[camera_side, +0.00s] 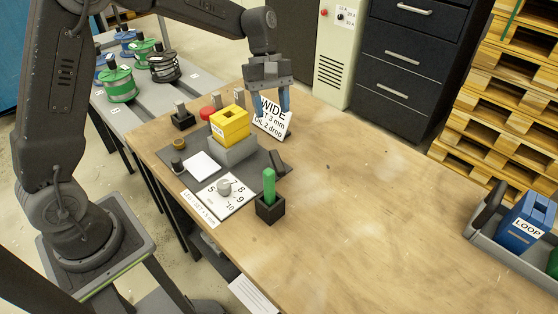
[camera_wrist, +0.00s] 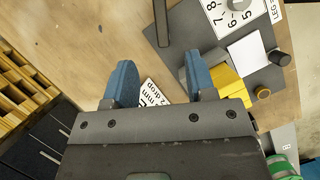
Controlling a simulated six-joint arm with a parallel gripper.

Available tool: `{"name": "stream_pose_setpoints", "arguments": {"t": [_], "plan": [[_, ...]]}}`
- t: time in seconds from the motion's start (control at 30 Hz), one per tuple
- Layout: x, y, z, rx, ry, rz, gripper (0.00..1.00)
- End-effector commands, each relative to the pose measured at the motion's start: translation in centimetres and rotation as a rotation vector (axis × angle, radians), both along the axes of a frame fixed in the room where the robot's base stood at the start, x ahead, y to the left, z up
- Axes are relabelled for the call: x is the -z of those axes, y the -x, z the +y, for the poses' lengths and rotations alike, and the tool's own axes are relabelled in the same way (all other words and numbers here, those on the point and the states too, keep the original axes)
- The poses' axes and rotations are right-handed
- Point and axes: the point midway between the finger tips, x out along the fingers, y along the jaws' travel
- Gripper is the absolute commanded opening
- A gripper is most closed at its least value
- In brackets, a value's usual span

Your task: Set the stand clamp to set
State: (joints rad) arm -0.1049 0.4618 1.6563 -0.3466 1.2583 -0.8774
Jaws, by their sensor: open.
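My gripper (camera_side: 272,108) is open and empty, its two blue fingers pointing down above the far right side of the dark base plate (camera_side: 190,180). It also shows in the wrist view (camera_wrist: 160,70), with nothing between the fingers. A dark lever-like bar (camera_side: 278,163) stands tilted at the plate's right edge; it also shows in the wrist view (camera_wrist: 161,22), apart from the fingers. It may be the stand clamp; I read no set mark on it.
Near the plate are a numbered dial (camera_side: 225,197), a green-handled tool (camera_side: 269,185) in a black holder and a red button (camera_side: 207,113). A grey bin (camera_side: 485,232) holds a blue LOOP block. The table's middle is clear.

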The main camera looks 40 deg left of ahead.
Motion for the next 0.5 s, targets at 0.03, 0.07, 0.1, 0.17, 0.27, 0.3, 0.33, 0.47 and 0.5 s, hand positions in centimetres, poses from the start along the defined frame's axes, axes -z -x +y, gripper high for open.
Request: {"name": "stream_pose_setpoints", "arguments": {"t": [0.03, 0.07, 0.1, 0.17, 0.27, 0.3, 0.33, 0.47, 0.5], "plan": [[0.2, 0.1, 0.0, 0.005, 0.005, -0.004, 0.51], [0.3, 0.1, 0.0, 0.007, 0.006, -0.005, 0.51], [0.7, 0.2, -0.2, 0.009, 0.007, -0.005, 0.51], [1.4, 0.3, -0.5, 0.009, 0.006, -0.003, 0.51], [3.0, 0.7, -1.1, 0.011, 0.005, 0.000, 0.51], [3.7, 0.8, -1.4, 0.011, 0.005, -0.001, 0.51], [4.3, 0.9, -1.6, 0.010, 0.005, 0.000, 0.51], [6.9, 1.4, -2.5, 0.010, 0.003, 0.000, 0.51], [7.6, 1.5, -2.8, 0.009, 0.004, 0.001, 0.51]]}}
